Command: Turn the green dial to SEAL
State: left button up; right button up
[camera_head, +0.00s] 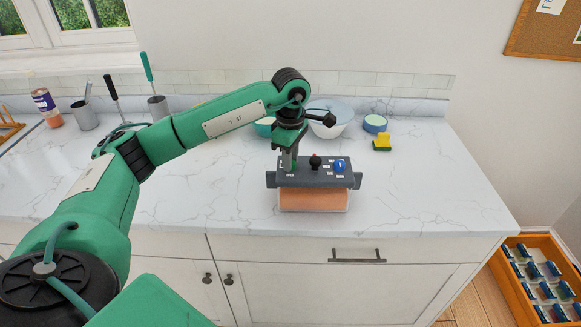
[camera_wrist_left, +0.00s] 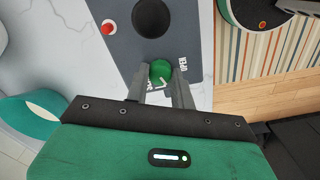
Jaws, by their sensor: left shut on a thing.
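The dark grey panel of a device (camera_head: 322,182) sits on the counter, above an orange-tan front. Its green dial (camera_wrist_left: 161,71) is at the panel's left end in the head view, mostly hidden there by my gripper. My left gripper (camera_head: 289,163) points down over the dial; in the left wrist view its fingers (camera_wrist_left: 163,80) are shut on the dial, one on each side. White labels surround the dial; one to its right seems to read OPEN, and another is partly covered by a finger. The pointer's direction cannot be told. My right gripper is not in view.
A black knob (camera_head: 315,161) and a blue dial (camera_head: 339,166) share the panel, to the right of the green dial. The counter (camera_head: 420,190) right of the device is clear.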

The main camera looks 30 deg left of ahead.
pick_arm(q)
jog(key=m+b, duration=0.2)
jog(key=m, duration=0.1)
jog(key=shift+m, duration=0.3)
jog(key=shift+m+b, duration=0.3)
jog(key=shift+b, duration=0.1)
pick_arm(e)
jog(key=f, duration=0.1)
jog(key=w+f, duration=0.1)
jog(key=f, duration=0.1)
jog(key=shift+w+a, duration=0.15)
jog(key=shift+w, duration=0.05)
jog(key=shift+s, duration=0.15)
pick_arm(q)
jog(key=o, duration=1)
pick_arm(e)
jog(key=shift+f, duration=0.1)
